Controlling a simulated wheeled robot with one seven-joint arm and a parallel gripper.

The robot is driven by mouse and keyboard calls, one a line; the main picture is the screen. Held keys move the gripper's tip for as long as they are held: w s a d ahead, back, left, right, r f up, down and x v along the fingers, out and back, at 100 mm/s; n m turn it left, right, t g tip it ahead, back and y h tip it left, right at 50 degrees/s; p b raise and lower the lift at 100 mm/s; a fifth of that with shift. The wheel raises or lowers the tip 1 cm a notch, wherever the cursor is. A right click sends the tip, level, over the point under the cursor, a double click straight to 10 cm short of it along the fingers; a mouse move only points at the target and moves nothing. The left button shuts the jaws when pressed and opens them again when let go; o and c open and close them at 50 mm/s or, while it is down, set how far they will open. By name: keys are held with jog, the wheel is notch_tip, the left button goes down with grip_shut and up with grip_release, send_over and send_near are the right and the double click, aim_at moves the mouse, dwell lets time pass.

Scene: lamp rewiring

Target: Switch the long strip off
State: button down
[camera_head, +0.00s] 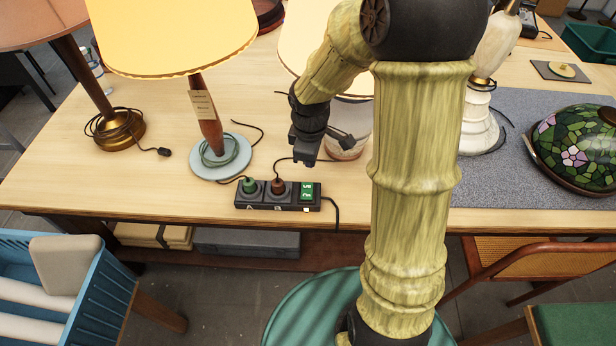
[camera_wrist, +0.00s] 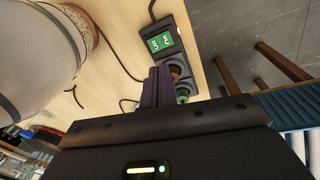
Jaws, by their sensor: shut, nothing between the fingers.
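A dark power strip (camera_head: 262,205) lies near the front edge of the wooden table. A green plug (camera_head: 249,185) sits in its left socket and a brown plug (camera_head: 277,185) in its middle one. A green switch (camera_head: 306,190) with white marks is at its right end; I cannot tell its position. My gripper (camera_head: 303,160) is shut and empty, above and just behind the strip near the switch end. In the wrist view the closed fingers (camera_wrist: 158,72) point toward the strip, with the green switch (camera_wrist: 160,43) beyond their tips; the fingers partly hide the sockets.
A lamp with a yellow shade (camera_head: 180,35) and blue base (camera_head: 220,160) stands left of the strip. A brass-based lamp (camera_head: 118,130) is further left. A white-based lamp (camera_head: 348,140) stands behind my gripper. A stained-glass shade (camera_head: 575,150) lies right on a grey mat (camera_head: 510,185).

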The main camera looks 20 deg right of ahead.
aim_at(309, 186)
jog(key=shift+w+f+n, duration=0.15)
jog(key=shift+w+n, duration=0.95)
jog(key=shift+n, duration=0.1)
jog(key=f, duration=0.4)
jog(key=w+f, duration=0.1)
jog(key=f, duration=0.9)
jog(key=shift+w+d+p, duration=0.3)
jog(key=shift+w+a+p, duration=0.1)
jog(key=shift+a+p, duration=0.05)
jog(key=shift+p, duration=0.25)
jog(key=shift+d+f+g, duration=0.1)
jog(key=shift+d+g, duration=0.15)
jog(key=shift+g, duration=0.05)
jog(key=shift+a, duration=0.1)
jog(key=shift+s+a+r, duration=0.15)
jog(key=shift+s, duration=0.25)
jog(key=shift+s+a+r, duration=0.1)
jog(key=shift+s, duration=0.3)
